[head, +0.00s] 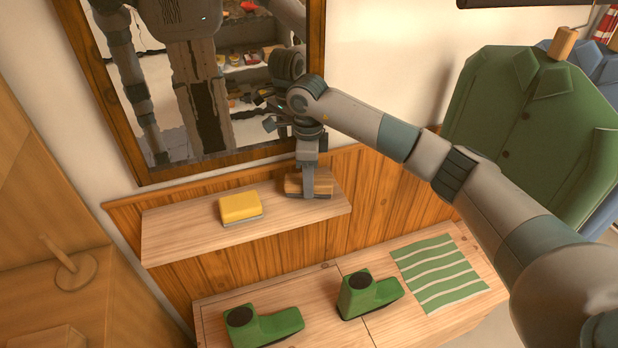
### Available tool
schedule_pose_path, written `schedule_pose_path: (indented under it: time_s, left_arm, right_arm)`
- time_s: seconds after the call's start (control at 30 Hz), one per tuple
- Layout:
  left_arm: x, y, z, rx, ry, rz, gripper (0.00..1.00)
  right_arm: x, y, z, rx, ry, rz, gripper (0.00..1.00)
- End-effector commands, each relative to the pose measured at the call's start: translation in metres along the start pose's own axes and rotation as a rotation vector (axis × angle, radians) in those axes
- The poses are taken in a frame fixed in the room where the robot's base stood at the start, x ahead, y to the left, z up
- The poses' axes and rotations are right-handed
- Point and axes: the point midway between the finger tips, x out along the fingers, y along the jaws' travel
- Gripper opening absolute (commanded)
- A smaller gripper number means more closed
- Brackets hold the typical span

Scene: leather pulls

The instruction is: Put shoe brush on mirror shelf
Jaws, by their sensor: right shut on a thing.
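The mirror shelf (180,229) is a pale wooden board on the wall below the mirror. My right gripper (309,190) is over the shelf's right end, pointing down and shut on a brown wooden block, which looks like the shoe brush (293,186). The brush is at the shelf top, partly hidden by the fingers; I cannot tell if it rests fully on the board. A yellow block (240,207) with a grey underside lies on the shelf to the left of the brush. My left gripper does not show directly.
A framed mirror (145,110) hangs just above the shelf and reflects me. Below is a bench (335,333) with two green shoes (265,326) (368,294) and a green striped cloth (438,272). A green jacket (535,120) hangs at the right. The shelf's left end is clear.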

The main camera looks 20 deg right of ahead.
Motion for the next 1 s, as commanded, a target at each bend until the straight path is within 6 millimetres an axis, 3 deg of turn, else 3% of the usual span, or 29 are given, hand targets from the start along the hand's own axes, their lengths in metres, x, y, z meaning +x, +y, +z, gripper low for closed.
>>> schedule_pose_path:
  time_s: [0.1, 0.57, 0.6, 0.63, 1.0]
  left_arm:
    - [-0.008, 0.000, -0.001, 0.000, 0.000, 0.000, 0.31]
    - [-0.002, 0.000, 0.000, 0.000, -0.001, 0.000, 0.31]
    - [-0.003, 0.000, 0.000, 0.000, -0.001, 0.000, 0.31]
    - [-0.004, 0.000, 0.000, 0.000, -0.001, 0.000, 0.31]
    - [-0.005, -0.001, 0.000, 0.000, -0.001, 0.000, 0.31]
  right_arm:
    - [0.007, 0.000, 0.000, 0.000, 0.000, 0.001, 0.19]
    - [0.015, 0.000, 0.000, -0.001, -0.001, -0.001, 0.19]
    - [0.013, 0.000, 0.000, 0.000, -0.001, -0.001, 0.47]
    - [0.013, 0.000, 0.000, 0.000, -0.001, -0.001, 0.54]
    - [0.012, 0.000, 0.000, 0.000, -0.001, -0.001, 0.56]
